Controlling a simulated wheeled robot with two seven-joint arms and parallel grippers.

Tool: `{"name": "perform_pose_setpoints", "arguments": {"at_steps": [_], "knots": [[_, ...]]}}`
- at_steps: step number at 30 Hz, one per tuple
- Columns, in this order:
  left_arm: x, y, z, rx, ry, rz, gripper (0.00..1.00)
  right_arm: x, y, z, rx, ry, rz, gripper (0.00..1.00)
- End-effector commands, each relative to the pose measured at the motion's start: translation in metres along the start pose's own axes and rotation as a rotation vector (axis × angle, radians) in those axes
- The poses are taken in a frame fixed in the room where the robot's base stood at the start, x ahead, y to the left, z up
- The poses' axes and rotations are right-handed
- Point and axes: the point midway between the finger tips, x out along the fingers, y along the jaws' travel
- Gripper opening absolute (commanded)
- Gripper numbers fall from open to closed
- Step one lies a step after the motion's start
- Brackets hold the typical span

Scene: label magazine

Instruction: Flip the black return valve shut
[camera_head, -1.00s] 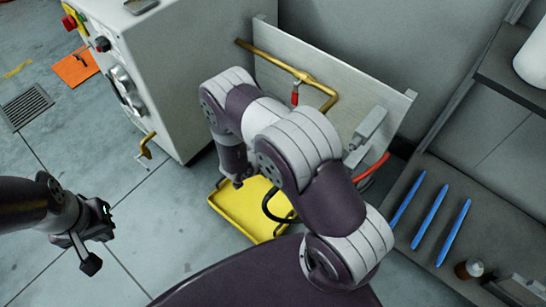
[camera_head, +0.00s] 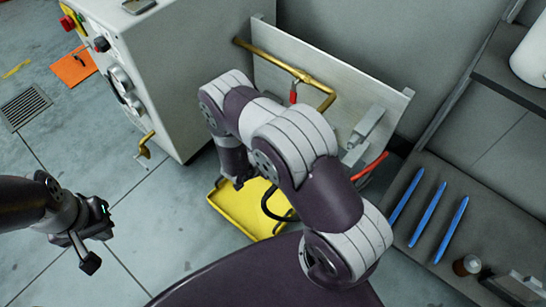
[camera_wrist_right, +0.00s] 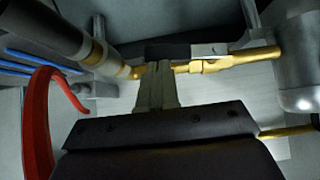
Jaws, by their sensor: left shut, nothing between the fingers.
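The black valve lever (camera_wrist_right: 168,52) lies across the brass pipe (camera_wrist_right: 230,62) in the right wrist view, with a small metal plate beside it. My right gripper (camera_wrist_right: 156,68) has its two grey fingers close together, with their tips just below the lever. I cannot tell whether they touch it. In the head view my right arm hides the right gripper and the black lever. My left gripper (camera_head: 90,262) is shut and empty, over the floor at the lower left, far from the valve.
A brass pipe (camera_head: 268,56) with a red handle (camera_head: 293,93) runs along the upright panel (camera_head: 350,98). A yellow tray (camera_head: 235,212) lies on the floor below. A grey cabinet (camera_head: 175,65) stands at left. Blue sticks (camera_head: 428,213) lie on the right-hand shelf.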

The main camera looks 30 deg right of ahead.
Motion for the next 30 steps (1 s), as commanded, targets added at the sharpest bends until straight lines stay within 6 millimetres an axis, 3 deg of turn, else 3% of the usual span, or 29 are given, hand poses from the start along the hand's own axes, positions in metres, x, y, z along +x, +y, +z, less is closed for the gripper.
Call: {"name": "perform_pose_setpoints", "arguments": {"at_steps": [30], "knots": [[-0.002,0.000,0.000,0.000,0.000,0.000,0.00,0.027,0.007,0.027,-0.001,0.000,0.002,0.00]]}}
